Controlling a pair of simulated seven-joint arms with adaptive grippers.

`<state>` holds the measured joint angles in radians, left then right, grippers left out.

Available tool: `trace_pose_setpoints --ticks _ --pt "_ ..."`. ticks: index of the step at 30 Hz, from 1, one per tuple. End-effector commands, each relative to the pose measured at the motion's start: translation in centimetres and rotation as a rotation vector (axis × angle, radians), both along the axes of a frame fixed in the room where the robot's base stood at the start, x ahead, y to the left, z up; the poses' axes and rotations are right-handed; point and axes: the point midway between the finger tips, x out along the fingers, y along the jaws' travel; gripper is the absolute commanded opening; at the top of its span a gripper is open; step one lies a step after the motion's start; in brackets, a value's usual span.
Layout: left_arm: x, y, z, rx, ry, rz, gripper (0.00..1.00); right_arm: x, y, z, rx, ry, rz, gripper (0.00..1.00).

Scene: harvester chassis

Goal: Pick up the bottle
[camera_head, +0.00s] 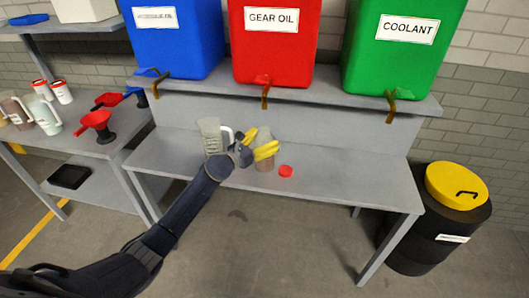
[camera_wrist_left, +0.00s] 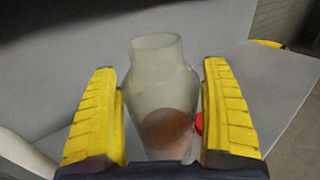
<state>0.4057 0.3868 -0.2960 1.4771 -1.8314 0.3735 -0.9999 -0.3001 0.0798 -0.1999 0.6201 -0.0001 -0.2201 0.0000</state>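The bottle (camera_head: 264,164) stands upright on the grey bench, partly hidden behind my yellow fingers in the head view. In the left wrist view the bottle (camera_wrist_left: 155,85) is pale and translucent, with a narrow neck and a brownish round patch low on its body. My left gripper (camera_head: 260,143) is open, with one finger on each side of the bottle. In the left wrist view the left gripper (camera_wrist_left: 161,75) shows narrow gaps beside the bottle; firm contact is not visible. My right gripper is not in view.
A red cap (camera_head: 286,171) lies right of the bottle. A clear measuring jug (camera_head: 210,136) stands close on the left. Blue, red and green tanks with taps (camera_head: 265,88) sit on the shelf above. The bench's right part (camera_head: 350,188) is clear.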

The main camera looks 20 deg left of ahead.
Motion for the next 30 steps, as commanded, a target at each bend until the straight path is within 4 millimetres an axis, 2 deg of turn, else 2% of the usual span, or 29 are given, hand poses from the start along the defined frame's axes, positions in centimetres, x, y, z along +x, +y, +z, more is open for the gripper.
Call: trace_pose_setpoints --ticks 2,14,25,30 --pt "0.0 0.0 0.0 0.000 0.000 0.000 0.71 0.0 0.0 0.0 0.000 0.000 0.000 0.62" --pt "0.0 0.0 0.0 0.000 0.000 0.000 0.24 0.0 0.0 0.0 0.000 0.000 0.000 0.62" --pt "-0.1 0.0 0.4 0.002 -0.003 0.000 0.24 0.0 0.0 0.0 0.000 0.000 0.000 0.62" --pt "-0.4 0.0 1.6 0.002 -0.005 -0.001 0.24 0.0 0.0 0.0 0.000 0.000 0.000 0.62"
